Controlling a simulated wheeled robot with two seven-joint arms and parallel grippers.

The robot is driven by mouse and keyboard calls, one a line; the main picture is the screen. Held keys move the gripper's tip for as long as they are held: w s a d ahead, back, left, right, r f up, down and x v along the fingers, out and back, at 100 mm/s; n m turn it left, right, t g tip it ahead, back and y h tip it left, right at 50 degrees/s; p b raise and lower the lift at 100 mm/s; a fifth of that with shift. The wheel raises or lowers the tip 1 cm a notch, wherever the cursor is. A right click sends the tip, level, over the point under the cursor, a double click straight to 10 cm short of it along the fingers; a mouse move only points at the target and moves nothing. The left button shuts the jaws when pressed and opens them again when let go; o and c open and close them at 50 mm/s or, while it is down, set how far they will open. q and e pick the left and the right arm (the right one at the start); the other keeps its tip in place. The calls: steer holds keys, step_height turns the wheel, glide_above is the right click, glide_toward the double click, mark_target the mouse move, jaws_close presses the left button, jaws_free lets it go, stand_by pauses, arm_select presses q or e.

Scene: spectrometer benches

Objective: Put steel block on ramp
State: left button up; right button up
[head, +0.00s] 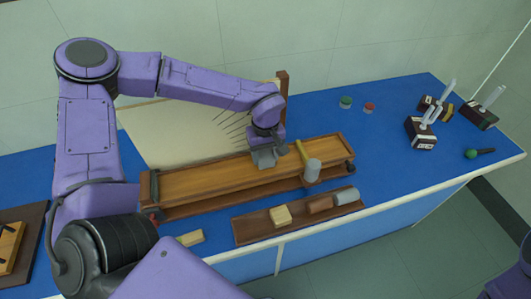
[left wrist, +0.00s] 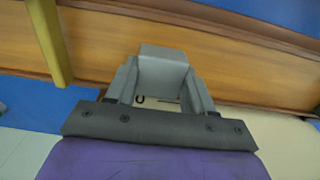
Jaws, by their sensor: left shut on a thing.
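The wooden ramp (head: 210,183) lies lengthwise on the blue bench; its boards also fill the upper part of the left wrist view (left wrist: 200,35). My left gripper (head: 266,158) is over the ramp, right of its middle. In the left wrist view the gripper (left wrist: 160,88) has its two fingers on either side of a grey steel block (left wrist: 163,70), shut on it. The block is at the ramp's surface; I cannot tell whether it touches. The block is mostly hidden by the gripper in the head view. My right gripper is not in view.
In front, a brown tray (head: 246,230) holds a pale block (head: 280,215), a brown block (head: 319,205) and a grey cylinder (head: 346,197).

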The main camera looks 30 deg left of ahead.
mark_target(266, 155)
arm_select(q)
steer(key=shift+s+f, duration=0.15)
steer(key=shift+f, duration=0.1)
steer(key=shift+w+f, duration=0.2)
steer(key=shift+w, duration=0.05)
steer(key=o, duration=1.1)
steer(key=shift+o, duration=0.2)
steer(key=shift+s, duration=0.15)
steer(key=shift+r, duration=0.15)
steer(key=shift+r, duration=0.35)
step_height(266, 155, up, 11)
steer(key=b, duration=0.1)
steer(key=shift+r, duration=0.15)
